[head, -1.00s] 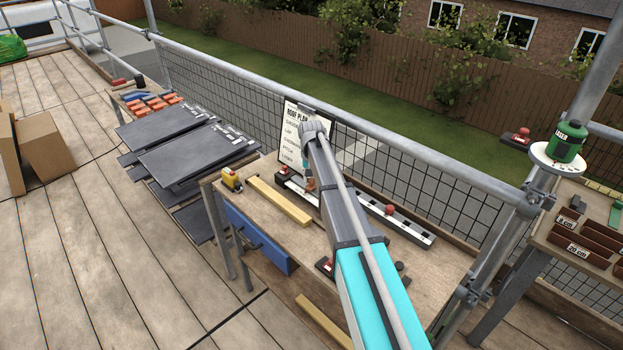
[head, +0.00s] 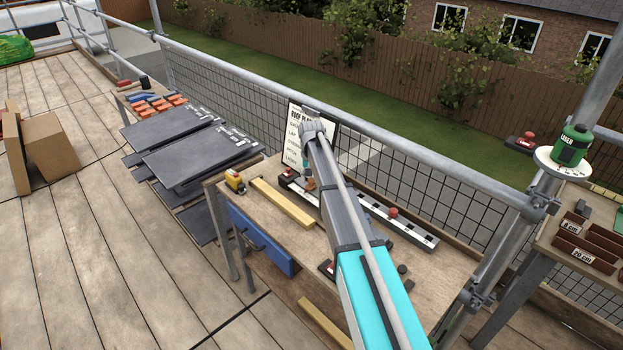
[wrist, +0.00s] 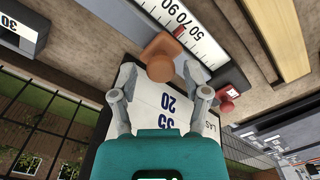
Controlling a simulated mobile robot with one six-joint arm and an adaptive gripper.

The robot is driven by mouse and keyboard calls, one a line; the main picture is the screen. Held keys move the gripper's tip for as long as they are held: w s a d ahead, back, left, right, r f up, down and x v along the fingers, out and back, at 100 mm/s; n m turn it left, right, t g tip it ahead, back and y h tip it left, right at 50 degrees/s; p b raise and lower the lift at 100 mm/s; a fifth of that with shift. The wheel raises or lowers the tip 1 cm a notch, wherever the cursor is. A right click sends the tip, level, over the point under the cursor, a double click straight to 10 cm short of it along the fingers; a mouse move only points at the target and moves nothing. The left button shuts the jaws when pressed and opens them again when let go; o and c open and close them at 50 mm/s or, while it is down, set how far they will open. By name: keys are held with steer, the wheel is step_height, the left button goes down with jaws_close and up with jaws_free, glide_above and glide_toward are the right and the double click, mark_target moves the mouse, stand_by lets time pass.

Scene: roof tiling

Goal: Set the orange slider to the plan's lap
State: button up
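The orange slider (wrist: 158,50) is a block with a round knob, sitting at the white scale (wrist: 196,40) in the wrist view. My gripper (wrist: 161,78) is open, with one finger on each side of the knob; I see no clear contact. In the head view my arm hides most of the gripper, and a small orange part of the slider (head: 310,184) shows beside it. The roof plan (head: 293,135) stands behind; in the wrist view its sheet (wrist: 165,103) shows 35 and 20, its lap line unreadable.
A black-and-white strip (head: 413,231) with a red knob (head: 393,212) lies along the bench's back. A yellow batten (head: 282,203) and a yellow tool (head: 234,181) lie left of my arm. Slates (head: 200,155) are stacked left of the bench. A mesh guardrail runs behind.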

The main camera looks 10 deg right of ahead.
mark_target(315, 191)
stand_by(0.4)
steer(key=shift+s+d, duration=0.35)
steer(key=shift+s, duration=0.25)
steer(key=shift+s+d+r+p, duration=0.2)
steer(key=shift+s+r+p, duration=0.05)
steer(key=shift+r+p, duration=0.25)
step_height(315, 191, up, 13)
steer(key=p, duration=1.3)
steer(key=s+f+b, duration=0.3)
steer(key=s, duration=0.7)
steer(key=s+f+n+b, duration=0.1)
steer(key=s+f+b, duration=0.2)
steer(key=s, duration=0.6)
steer(key=s+f+n+b, duration=0.1)
steer(key=s+f+b, duration=0.1)
steer(key=s, duration=0.8)
steer(key=shift+s+f+b, duration=0.35)
steer(key=shift+f+b, duration=0.05)
steer(key=s, duration=0.3)
steer(key=shift+s, duration=0.3)
